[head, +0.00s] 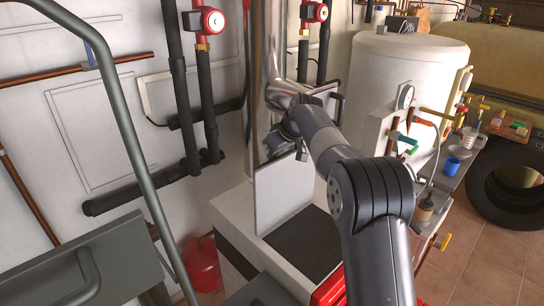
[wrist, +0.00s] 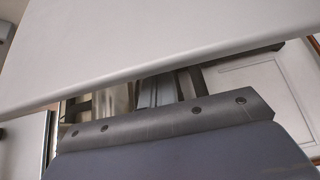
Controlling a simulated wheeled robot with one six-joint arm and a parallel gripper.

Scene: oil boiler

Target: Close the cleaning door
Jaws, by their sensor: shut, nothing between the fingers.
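The cleaning door (head: 283,194) is a pale flat panel standing open and upright on top of the white boiler casing (head: 240,215), beside a dark rectangular area (head: 303,245). My gripper (head: 282,141) is at the door's top edge, on its far side, partly hidden by it. It appears shut with nothing in it. I cannot tell whether it touches the door. In the wrist view, a broad pale panel (wrist: 150,50), probably the door, crosses the upper part close to the camera, and the fingertips cannot be made out.
A shiny vertical flue pipe (head: 268,60) rises just behind my gripper. Black insulated pipes (head: 207,95) run along the left wall. A grey metal rail (head: 125,120) stands in the left foreground. A white tank (head: 408,75) with valves and a gauge stands at right.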

